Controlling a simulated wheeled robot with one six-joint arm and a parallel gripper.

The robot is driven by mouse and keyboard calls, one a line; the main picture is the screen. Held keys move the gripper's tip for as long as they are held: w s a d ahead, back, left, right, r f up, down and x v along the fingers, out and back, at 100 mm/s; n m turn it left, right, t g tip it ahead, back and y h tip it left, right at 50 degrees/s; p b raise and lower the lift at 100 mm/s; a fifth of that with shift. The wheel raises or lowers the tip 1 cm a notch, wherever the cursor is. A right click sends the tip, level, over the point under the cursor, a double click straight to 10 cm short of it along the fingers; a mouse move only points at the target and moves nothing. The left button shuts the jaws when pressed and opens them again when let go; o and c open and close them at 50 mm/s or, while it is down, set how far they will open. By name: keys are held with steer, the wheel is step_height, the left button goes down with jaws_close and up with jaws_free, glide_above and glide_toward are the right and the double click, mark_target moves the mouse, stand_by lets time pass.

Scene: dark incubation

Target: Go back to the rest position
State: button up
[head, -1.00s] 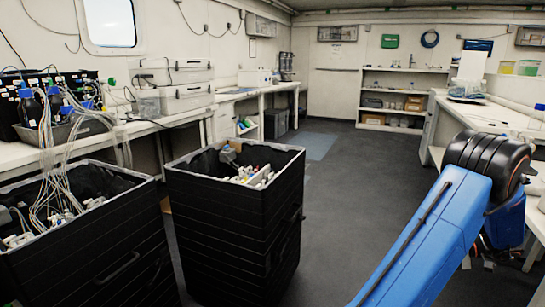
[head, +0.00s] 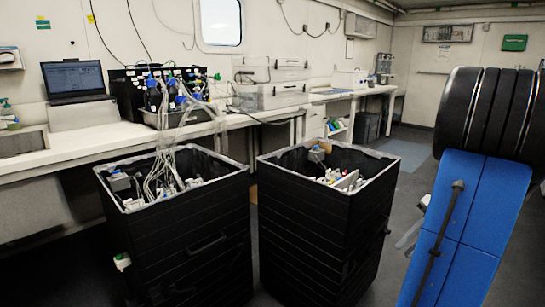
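My blue arm link with its black joint fills the right side of the head view. My gripper is not visible in this view, so its fingers and anything in them are hidden from me. Two tall black bins stand on the floor ahead, a left bin (head: 190,240) and a right bin (head: 315,235). Both are open at the top and hold small bottles and fittings. Clear tubes (head: 168,165) run from the bottles on the bench down into the left bin.
A long white bench (head: 80,148) runs along the left wall. It carries a laptop (head: 75,80), a tray of dark bottles with blue caps (head: 170,95) and stacked clear-grey boxes (head: 272,90). Grey floor (head: 412,180) shows between the right bin and my arm.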

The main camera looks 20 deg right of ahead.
steer(key=w+a+r+n+g+h, duration=0.1)
steer(key=a+r+n+h, duration=0.15)
steer(key=a, duration=1.05)
steer(key=a+r+n+h, duration=0.1)
steer(key=a+n+h, duration=0.2)
steer(key=a, duration=0.9)
steer(key=s+a+n+t+h, duration=0.1)
steer(key=s+a+n+t, duration=0.1)
steer(key=s+a, duration=0.3)
steer(key=shift+a+f+t, duration=0.25)
steer(key=shift+a+t, duration=0.25)
steer(key=shift+a, duration=1.25)
steer(key=shift+d+h, duration=0.1)
steer(key=shift+h, duration=0.15)
